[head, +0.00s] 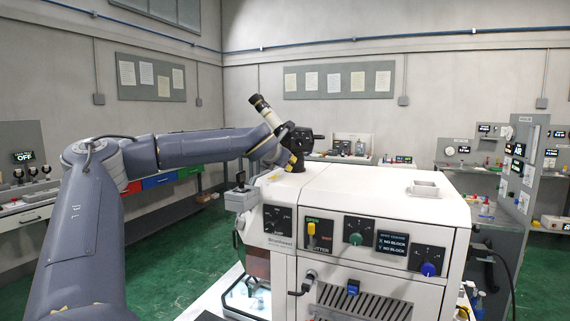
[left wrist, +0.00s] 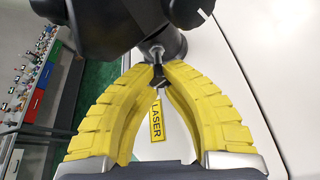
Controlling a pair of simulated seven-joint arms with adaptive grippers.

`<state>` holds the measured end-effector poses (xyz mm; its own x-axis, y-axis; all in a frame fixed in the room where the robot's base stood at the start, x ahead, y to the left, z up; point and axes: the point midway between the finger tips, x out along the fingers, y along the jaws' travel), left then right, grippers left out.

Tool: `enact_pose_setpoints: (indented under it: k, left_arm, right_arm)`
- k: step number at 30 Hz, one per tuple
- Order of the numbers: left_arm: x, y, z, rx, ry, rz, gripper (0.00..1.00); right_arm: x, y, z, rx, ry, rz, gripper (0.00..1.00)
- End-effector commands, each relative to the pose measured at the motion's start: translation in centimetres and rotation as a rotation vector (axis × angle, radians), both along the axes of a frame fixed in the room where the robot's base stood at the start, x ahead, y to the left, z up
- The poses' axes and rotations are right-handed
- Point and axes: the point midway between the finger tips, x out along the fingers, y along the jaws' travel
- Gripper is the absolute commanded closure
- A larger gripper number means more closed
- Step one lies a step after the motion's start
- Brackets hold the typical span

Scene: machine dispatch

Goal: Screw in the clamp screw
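In the left wrist view the two yellow fingers of my left gripper (left wrist: 160,72) come together at their tips around a small dark screw head. A thin metal shank, the clamp screw (left wrist: 157,54), runs from there up into a black rounded housing (left wrist: 115,25). The tips appear to touch the screw head from both sides. A yellow tag reading LASER (left wrist: 157,120) shows between the fingers. In the head view my left arm reaches over the white machine (head: 360,195) to its far left corner, where small parts overlap and the screw cannot be made out. My right gripper is not in view.
The machine's front carries knobs, a yellow switch (head: 311,231) and a display reading NO BLOCK (head: 391,243). A small white tray (head: 422,188) sits on its mostly clear top. Shelves with coloured bins (head: 158,181) stand at the left, a grey instrument rack (head: 522,165) at the right.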

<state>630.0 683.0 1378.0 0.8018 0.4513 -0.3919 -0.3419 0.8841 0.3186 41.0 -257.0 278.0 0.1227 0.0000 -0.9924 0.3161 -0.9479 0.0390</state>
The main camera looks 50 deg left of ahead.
Motion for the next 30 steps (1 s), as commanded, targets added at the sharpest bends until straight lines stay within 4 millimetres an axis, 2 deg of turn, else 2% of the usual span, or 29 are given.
enact_pose_setpoints:
  k: [9, 23, 24, 30]
  left_arm:
    - [0.03, 0.0, 0.26, 0.084, 0.033, 0.001, 1.0]
    - [0.04, -0.01, 0.25, 0.093, 0.038, 0.0, 1.0]
    - [0.04, -0.01, 0.25, 0.093, 0.038, 0.0, 0.87]
    - [0.04, -0.03, 0.15, 0.092, 0.039, 0.0, 0.64]
  right_arm:
    - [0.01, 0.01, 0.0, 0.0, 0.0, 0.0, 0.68]
    - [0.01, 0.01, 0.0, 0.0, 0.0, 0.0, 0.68]
    - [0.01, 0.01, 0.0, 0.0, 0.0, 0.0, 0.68]
    - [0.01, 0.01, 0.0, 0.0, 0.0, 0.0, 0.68]
